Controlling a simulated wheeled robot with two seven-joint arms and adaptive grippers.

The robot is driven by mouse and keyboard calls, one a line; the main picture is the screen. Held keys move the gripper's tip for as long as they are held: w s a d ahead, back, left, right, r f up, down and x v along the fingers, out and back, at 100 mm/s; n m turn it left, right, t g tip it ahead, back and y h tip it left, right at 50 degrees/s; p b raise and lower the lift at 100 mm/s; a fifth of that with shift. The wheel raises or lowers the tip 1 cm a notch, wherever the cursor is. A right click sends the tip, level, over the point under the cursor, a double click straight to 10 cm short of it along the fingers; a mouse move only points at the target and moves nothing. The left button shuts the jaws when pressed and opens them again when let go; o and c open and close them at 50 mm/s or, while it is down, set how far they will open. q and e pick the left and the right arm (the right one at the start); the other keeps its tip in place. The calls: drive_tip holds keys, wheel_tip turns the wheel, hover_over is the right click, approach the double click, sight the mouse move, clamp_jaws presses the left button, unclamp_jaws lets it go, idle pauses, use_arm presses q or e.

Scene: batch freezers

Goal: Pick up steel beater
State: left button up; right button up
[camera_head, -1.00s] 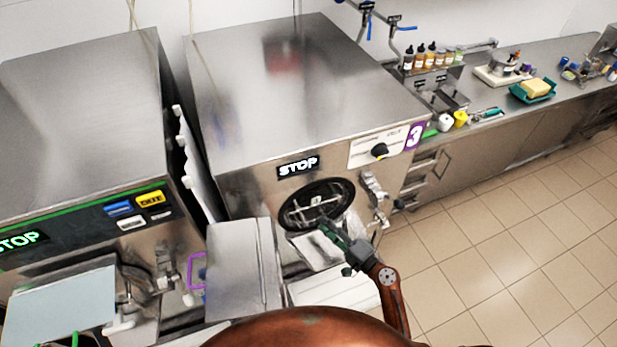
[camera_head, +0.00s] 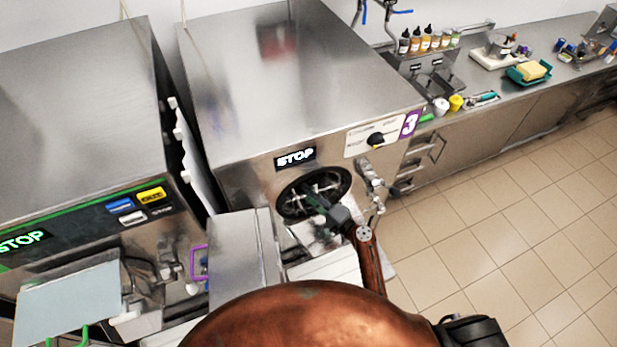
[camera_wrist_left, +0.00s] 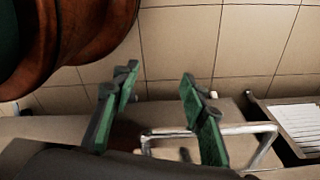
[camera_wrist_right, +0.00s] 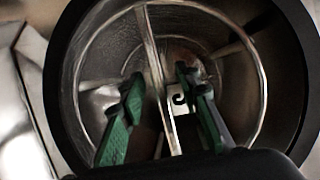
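The steel beater (camera_head: 318,186) sits inside the round dark-rimmed opening of the freezer marked 3. In the right wrist view the beater (camera_wrist_right: 151,60) shows as a ring frame with bars across the drum. My right gripper (camera_head: 318,203) is at the mouth of this opening. Its green fingers (camera_wrist_right: 155,95) are open, one on each side of a beater bar; I cannot tell whether they touch it. My left gripper (camera_wrist_left: 158,85) is open and empty above a metal handle and the tiled floor. It is not clearly seen in the head view.
A second freezer (camera_head: 80,110) stands at the left. A steel lid or panel (camera_head: 240,258) stands in front between the machines. A counter (camera_head: 480,85) with bottles and a yellow sponge runs along the back right. The tiled floor at right is clear.

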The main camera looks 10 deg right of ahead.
clamp_jaws()
use_arm(q)
drive_tip(key=shift+s+f, duration=0.1)
drive_tip(key=shift+s, duration=0.7)
drive_tip(key=shift+w, duration=0.15)
